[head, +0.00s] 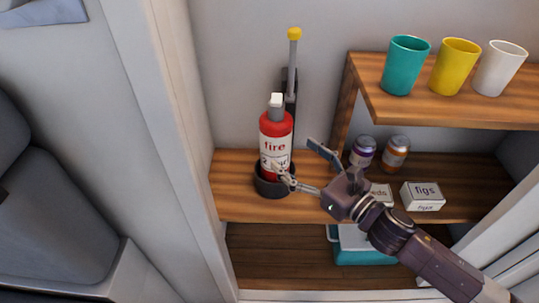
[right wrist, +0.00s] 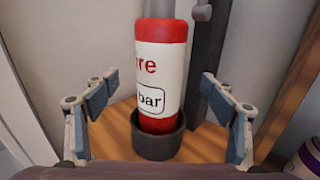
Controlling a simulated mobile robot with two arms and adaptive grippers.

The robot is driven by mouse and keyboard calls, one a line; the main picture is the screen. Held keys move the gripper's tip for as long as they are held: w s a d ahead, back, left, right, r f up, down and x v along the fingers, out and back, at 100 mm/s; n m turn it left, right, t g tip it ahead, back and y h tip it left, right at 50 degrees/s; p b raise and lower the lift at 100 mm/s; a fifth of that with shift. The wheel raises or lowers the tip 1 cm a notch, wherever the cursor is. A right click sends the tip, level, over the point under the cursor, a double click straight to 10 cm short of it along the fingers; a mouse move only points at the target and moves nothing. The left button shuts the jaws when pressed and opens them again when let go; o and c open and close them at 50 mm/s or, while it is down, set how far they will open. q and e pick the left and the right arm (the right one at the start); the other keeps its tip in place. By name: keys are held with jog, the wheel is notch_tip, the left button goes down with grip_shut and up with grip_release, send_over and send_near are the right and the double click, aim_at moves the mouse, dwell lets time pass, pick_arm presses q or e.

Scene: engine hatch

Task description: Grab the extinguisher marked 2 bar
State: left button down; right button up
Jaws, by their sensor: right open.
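The red fire extinguisher (head: 275,130) stands upright in a round black holder (head: 268,188) on the wooden shelf. Its white label reads "fire", with a boxed mark below it, partly covered by my gripper; the head view shows what looks like a "2" there. In the right wrist view the extinguisher (right wrist: 160,70) is close ahead, between the spread fingers, and "bar" is readable in the box. My right gripper (head: 302,167) is open and empty, just to the right and in front of the extinguisher's lower half. My left gripper is not in view.
A lever with a yellow knob (head: 294,34) rises behind the extinguisher. Purple (head: 362,152) and orange (head: 396,153) jars and a figs box (head: 423,196) stand to the right. Several cups, including a teal one (head: 405,65), stand on the upper shelf. A teal box (head: 365,258) sits below.

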aim_at(276, 138)
jog(key=shift+w+a+r, duration=0.15)
jog(key=shift+w+a, duration=0.35)
jog(key=shift+x, duration=3.2)
jog(key=shift+d+r, duration=0.1)
jog(key=shift+r, duration=0.05)
jog(key=shift+c, duration=0.5)
grip_shut()
jog(key=shift+r, duration=0.3)
